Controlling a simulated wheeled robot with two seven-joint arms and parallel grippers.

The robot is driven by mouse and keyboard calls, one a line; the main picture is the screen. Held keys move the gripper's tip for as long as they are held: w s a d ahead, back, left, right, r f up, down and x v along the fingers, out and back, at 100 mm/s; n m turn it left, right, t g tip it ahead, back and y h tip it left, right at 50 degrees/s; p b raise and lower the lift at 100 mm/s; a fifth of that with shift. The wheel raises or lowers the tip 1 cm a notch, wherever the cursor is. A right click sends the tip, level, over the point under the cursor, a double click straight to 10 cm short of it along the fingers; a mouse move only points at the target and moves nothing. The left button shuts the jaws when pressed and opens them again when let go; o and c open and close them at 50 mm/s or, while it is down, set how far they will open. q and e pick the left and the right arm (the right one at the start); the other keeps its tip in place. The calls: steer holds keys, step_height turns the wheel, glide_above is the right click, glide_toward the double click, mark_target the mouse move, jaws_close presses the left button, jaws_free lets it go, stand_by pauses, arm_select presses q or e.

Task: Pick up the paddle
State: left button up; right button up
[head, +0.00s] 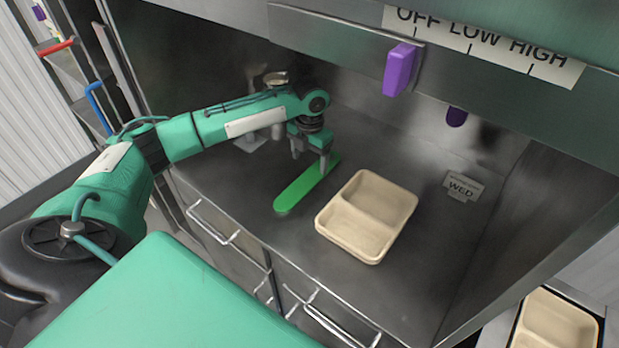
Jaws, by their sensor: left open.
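A green paddle (296,192) lies on the steel counter, left of a beige tray, with its broad end toward me. My left gripper (310,162) points down over the far part of the paddle, with its two fingers apart. One finger shows to the left of the paddle and the other in front of it, partly covering its far end. I cannot tell whether the fingers touch the paddle. My right gripper is not in view.
A two-compartment beige tray (347,250) stands empty close to the right of the paddle. A "WED" label (462,187) lies farther right. A purple knob (399,70) sticks out from the overhead panel. A second beige tray (516,341) sits at lower right.

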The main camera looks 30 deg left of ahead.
mark_target(310, 177)
arm_select(q)
steer(key=shift+s+d+f, duration=0.1)
steer(key=shift+f, duration=0.3)
step_height(310, 177, down, 4)
steer(key=shift+s+d+r+p, duration=0.1)
steer(key=shift+d+r+p, duration=0.1)
steer(key=shift+p, duration=0.75)
steer(key=shift+f, duration=0.4)
steer(key=shift+c, duration=0.2)
steer(key=c, duration=1)
